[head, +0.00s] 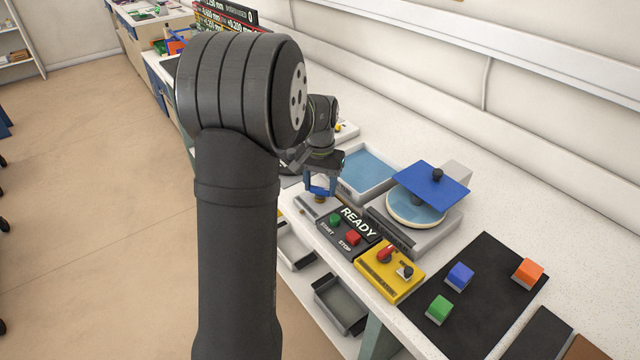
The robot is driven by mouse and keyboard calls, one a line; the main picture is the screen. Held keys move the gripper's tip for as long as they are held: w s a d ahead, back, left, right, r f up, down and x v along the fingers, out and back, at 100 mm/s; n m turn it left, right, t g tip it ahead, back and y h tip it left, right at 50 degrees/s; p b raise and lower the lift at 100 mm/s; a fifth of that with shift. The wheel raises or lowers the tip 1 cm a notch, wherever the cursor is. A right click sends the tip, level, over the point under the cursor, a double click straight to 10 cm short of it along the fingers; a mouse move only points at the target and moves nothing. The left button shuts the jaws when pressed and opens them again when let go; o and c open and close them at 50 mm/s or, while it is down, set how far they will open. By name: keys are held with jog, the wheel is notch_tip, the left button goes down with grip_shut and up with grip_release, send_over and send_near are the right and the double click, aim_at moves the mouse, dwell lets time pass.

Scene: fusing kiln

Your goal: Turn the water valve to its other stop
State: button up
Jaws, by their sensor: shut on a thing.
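My gripper (321,188) is at the middle of the head view, pointing down over a small grey base (307,203) near the bench's front edge. Blue parts show at its fingertips. It is shut on what appears to be the water valve, just above that base. The fingers and the small size hide most of the valve, so I cannot tell which way its handle points.
Right of my gripper are a blue-bottomed tray (368,172), a READY panel (349,229) with green and red buttons, and a round device under a blue plate (430,184). Nearer are a yellow switch box (390,272) and a black mat (487,300) with coloured blocks.

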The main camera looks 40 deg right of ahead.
aim_at(320, 188)
jog(key=n, duration=0.5)
jog(key=shift+n, duration=0.3)
jog(key=n, duration=0.5)
jog(key=shift+n, duration=0.4)
jog(key=o, duration=1)
notch_tip(320, 188, up, 18)
jog(key=shift+f, duration=0.25)
jog(key=shift+f, duration=0.15)
notch_tip(320, 188, down, 17)
jog(key=shift+f, duration=0.15)
dwell(0.5)
